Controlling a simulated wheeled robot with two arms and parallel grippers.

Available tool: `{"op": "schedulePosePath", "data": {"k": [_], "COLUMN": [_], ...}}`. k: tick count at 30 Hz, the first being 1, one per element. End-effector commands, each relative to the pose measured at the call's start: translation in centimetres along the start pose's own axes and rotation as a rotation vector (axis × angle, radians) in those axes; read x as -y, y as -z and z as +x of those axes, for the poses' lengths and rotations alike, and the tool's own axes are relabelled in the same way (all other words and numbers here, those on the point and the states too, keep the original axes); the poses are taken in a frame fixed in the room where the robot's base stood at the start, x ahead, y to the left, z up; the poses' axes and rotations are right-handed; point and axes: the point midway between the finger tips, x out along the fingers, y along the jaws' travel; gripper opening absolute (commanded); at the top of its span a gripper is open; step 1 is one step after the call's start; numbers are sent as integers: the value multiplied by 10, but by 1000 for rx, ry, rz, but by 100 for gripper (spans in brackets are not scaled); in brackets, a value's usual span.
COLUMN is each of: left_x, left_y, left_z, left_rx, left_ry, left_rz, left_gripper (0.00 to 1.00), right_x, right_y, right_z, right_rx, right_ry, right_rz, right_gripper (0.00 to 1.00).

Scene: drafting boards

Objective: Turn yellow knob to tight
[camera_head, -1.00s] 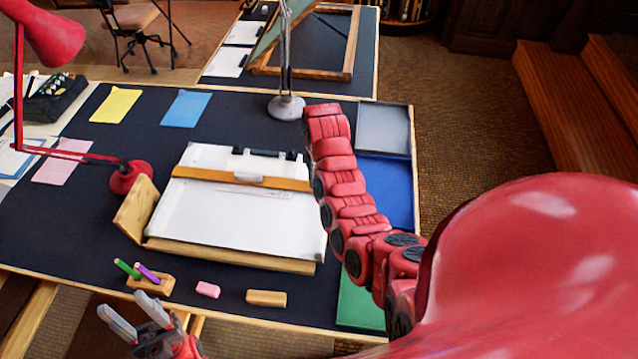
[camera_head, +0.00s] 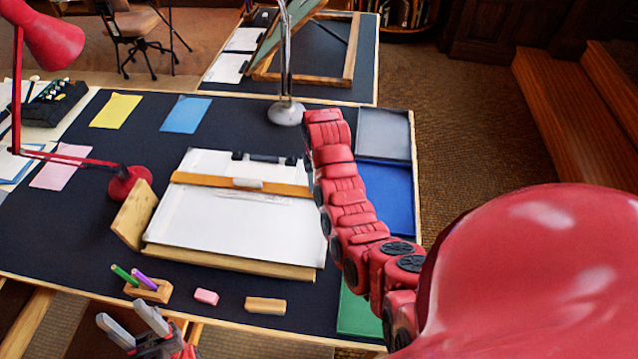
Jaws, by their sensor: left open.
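I cannot make out a yellow knob in this view. A tilted white drafting board (camera_head: 222,222) stands on the dark desk, with a wooden straightedge (camera_head: 205,181) across its upper part and a wooden ledge along its lower edge. A small pale piece (camera_head: 248,184) sits mid-straightedge; its detail is too small to tell. A wooden side panel (camera_head: 134,215) stands at the board's left. My left gripper (camera_head: 120,312) is open and empty at the lower left, at the near side of the desk, below the pen holder and apart from the board. My right gripper is not in view.
A wooden pen holder (camera_head: 148,291), pink eraser (camera_head: 206,297) and wooden block (camera_head: 265,305) lie along the near edge. A red lamp (camera_head: 128,184) stands left. My red right arm (camera_head: 340,185) crosses before the blue tray (camera_head: 388,195). The near-left desk surface is mostly clear.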

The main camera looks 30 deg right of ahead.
Motion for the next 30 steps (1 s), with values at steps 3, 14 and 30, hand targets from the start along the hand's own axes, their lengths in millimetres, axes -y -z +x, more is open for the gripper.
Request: {"op": "schedulePosePath", "data": {"k": [3, 14, 30], "left_x": [0, 0, 3], "left_y": [0, 0, 9], "left_z": [0, 0, 54], "left_rx": [0, 0, 0], "left_ry": [0, 0, 0], "left_rz": [0, 0, 0], "left_gripper": [50, 50, 50], "right_x": [0, 0, 0], "right_y": [0, 0, 0], "right_z": [0, 0, -63], "right_rx": [-2, 0, -1], "right_ry": [0, 0, 2], "right_rz": [0, -1, 1], "right_gripper": [0, 72, 72]}}
